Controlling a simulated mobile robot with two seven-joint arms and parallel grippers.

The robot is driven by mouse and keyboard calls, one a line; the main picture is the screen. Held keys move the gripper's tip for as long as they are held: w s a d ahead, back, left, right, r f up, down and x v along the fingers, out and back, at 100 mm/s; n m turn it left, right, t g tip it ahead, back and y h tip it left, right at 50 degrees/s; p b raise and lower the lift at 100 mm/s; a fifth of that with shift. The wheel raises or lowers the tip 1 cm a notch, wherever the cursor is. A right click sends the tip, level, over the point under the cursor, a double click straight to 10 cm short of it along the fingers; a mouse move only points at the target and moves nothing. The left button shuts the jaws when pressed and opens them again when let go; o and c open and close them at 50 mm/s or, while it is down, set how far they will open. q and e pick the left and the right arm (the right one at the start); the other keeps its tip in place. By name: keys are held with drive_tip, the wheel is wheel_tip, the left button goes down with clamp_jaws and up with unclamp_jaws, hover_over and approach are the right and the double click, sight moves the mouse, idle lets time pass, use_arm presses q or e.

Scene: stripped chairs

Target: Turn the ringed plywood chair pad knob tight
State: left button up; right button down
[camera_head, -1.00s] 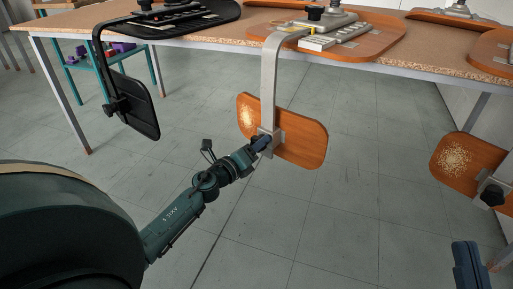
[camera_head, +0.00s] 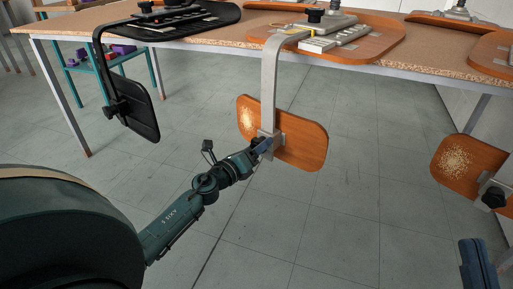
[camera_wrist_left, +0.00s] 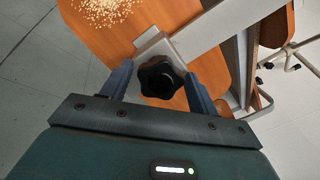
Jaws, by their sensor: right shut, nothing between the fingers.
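The middle orange plywood pad (camera_head: 303,146), with a pale speckled patch, hangs on a grey metal bracket (camera_head: 268,90) below the table edge. Its black lobed knob (camera_wrist_left: 158,77) shows in the left wrist view, in front of the grey bracket plate. My left gripper (camera_head: 265,147) is at the bracket's lower end and hides the knob in the head view. In the left wrist view its two fingers (camera_wrist_left: 158,88) stand open on either side of the knob, with gaps showing. My right gripper (camera_head: 477,265) is shut and empty at the bottom right, away from the pad.
A second orange pad (camera_head: 457,163) with a black knob hangs at the right. A black pad (camera_head: 133,108) hangs at the left. The speckled table (camera_head: 90,22) carries upturned chair seats. A teal shelf (camera_head: 82,72) stands behind it. The tiled floor is clear.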

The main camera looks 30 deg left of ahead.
use_arm(q)
drive_tip(key=shift+o, duration=0.5)
drive_tip(key=shift+s, duration=0.1)
drive_tip(key=s+a, duration=0.1)
drive_tip(key=s, duration=1.2)
drive_tip(key=shift+a+f, duration=0.15)
drive_tip(key=shift+f, duration=0.15)
use_arm(e)
drive_tip(key=shift+f+m+h, duration=0.3)
drive_tip(key=shift+s, duration=0.1)
